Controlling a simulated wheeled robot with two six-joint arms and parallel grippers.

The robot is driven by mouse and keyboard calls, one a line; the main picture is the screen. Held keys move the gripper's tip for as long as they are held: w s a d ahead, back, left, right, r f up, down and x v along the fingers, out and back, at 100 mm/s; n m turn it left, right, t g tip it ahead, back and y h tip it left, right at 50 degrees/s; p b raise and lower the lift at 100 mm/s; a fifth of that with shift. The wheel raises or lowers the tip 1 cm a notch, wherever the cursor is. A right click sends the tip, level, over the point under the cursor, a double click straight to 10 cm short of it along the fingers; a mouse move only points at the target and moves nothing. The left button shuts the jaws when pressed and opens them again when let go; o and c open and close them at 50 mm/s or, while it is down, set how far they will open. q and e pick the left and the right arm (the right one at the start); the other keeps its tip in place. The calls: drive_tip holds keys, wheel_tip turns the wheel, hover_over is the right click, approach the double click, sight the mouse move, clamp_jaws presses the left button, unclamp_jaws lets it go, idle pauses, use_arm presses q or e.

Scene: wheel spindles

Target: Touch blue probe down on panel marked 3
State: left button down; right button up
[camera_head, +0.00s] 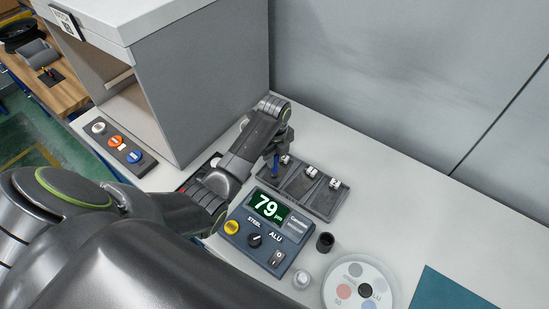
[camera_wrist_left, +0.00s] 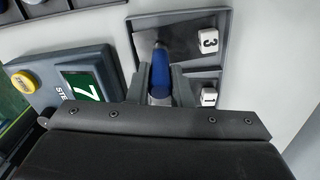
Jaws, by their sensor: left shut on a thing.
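My left gripper (camera_head: 276,160) is shut on the blue probe (camera_wrist_left: 160,70) and holds it tip down over the left part of the dark tray (camera_head: 327,208). In the left wrist view, the probe stands between the two grey fingers (camera_wrist_left: 160,88). A small white block marked 3 (camera_wrist_left: 208,41) lies in a tray compartment, up and right of the probe. A white block marked 1 (camera_wrist_left: 208,97) is in the compartment below it. I cannot tell whether the probe tip touches the tray. My right gripper is not in view.
A blue meter (camera_head: 266,232) reading 79 stands close in front of the tray. A black cup (camera_head: 325,242), a white knob-like piece (camera_head: 302,279) and a round white disc (camera_head: 340,290) lie to its right. A grey cabinet (camera_head: 205,80) stands behind my arm.

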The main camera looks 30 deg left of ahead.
use_arm(q)
drive_tip(key=shift+r, duration=3.25)
